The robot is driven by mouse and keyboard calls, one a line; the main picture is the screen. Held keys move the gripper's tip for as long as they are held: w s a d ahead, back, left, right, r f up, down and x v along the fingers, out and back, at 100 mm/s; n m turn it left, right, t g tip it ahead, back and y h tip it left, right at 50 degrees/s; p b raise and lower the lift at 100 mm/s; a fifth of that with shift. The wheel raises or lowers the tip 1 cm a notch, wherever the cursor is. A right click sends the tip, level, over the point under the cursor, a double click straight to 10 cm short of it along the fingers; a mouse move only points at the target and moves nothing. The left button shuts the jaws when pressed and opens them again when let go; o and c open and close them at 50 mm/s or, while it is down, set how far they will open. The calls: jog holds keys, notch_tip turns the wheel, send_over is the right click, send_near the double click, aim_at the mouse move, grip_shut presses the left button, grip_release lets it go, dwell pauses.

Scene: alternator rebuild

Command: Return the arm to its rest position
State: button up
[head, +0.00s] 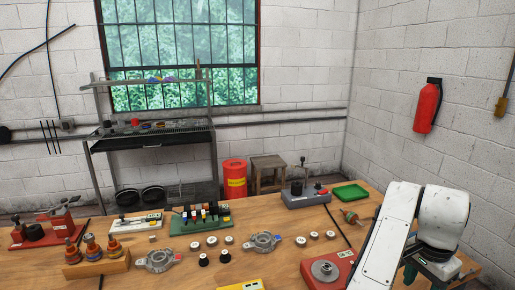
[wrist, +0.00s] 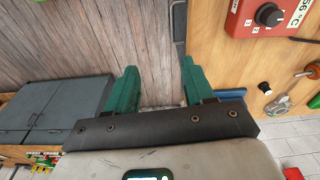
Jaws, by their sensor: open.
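My gripper (wrist: 158,90) shows in the wrist view with its two green fingers spread apart. Nothing is between the fingers; a grey wood-grain surface and a dark strip lie beyond them. In the head view my white arm (head: 395,235) is folded at the lower right, over the right end of the wooden workbench (head: 240,265). The fingers are not clearly visible in the head view.
A red hotplate (head: 326,270) stands close left of my arm; a red box with a black knob shows in the wrist view (wrist: 265,16). Housings (head: 262,242), small round parts, a green rack (head: 200,220) and a green tray (head: 350,192) occupy the bench. A fire extinguisher (head: 428,106) hangs on the right wall.

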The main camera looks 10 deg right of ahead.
jog(key=s+f+n+t+h, duration=0.1)
jog(key=s+f+n+h, duration=0.2)
jog(key=s+f+n, duration=0.55)
jog(key=s+a+f+n+y, duration=0.2)
jog(key=s+a+f+n, duration=0.1)
jog(key=s+a+f, duration=0.3)
jog(key=s+a+f+n+y, duration=0.2)
jog(key=s+a+f+n, duration=0.2)
jog(key=s+a, duration=0.6)
notch_tip(320, 180, down, 2)
jog(key=shift+a+f, duration=0.1)
jog(key=shift+a, duration=0.6)
jog(key=shift+n, duration=0.25)
dwell(4.5)
